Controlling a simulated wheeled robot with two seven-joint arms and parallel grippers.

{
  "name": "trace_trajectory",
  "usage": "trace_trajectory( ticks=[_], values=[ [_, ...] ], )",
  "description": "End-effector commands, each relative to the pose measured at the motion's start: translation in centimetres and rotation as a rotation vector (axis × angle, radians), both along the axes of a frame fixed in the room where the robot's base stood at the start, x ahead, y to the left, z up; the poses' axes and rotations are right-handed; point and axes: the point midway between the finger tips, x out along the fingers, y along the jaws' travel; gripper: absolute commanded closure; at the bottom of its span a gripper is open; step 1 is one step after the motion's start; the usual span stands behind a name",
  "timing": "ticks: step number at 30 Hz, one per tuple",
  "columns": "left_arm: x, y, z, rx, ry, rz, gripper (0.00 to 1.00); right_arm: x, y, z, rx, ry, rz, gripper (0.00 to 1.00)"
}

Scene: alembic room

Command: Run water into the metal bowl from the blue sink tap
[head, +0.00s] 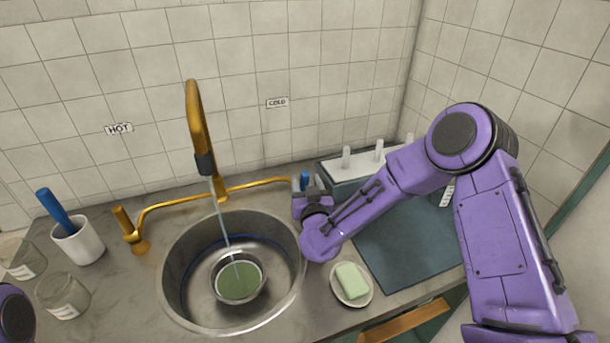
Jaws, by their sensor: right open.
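The metal bowl (219,290) stands upright in the round steel sink (172,266), and its inside looks green. A thin stream of water (222,215) falls from the dark nozzle of the gold spout (197,115) into the bowl. The blue tap (304,181) is at the right end of the gold pipe, below the COLD label (277,102). My right gripper (309,187) is open at the blue tap; I cannot tell whether it touches it, as the fingers are partly hidden. My left gripper is out of view.
A gold handle (123,219) stands left of the sink below the HOT label (119,128). A white cup (80,243) with a blue-handled tool and glass jars (62,295) stand at the left. A soap dish (366,297) holds green soap (352,281). A dark mat (415,245) lies at the right.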

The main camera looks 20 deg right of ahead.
Motion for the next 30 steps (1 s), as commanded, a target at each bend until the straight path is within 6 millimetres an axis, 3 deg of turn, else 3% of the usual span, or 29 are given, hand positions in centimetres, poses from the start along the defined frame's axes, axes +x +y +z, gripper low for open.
trace_trajectory(
  ticks=[4,12,14,17,18,23,30],
  values=[
    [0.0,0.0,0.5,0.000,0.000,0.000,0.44,1.5,-0.4,0.0,0.000,0.001,0.000,0.48],
    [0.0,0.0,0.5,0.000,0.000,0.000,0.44,1.8,-0.5,-0.1,0.001,0.000,0.000,0.48],
    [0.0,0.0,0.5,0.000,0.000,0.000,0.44,1.8,-0.5,0.0,0.001,0.000,0.000,0.65],
    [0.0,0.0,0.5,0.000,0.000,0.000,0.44,1.8,-0.5,0.0,0.001,0.000,0.000,0.97],
    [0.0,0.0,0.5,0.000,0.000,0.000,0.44,1.8,-0.5,0.0,0.001,0.000,0.000,1.00],
    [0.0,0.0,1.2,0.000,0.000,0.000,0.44,1.9,-0.4,0.4,0.000,0.015,0.001,1.00],
    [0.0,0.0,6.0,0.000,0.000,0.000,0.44,3.1,-0.6,1.3,0.009,0.185,0.001,1.00]
  ],
)
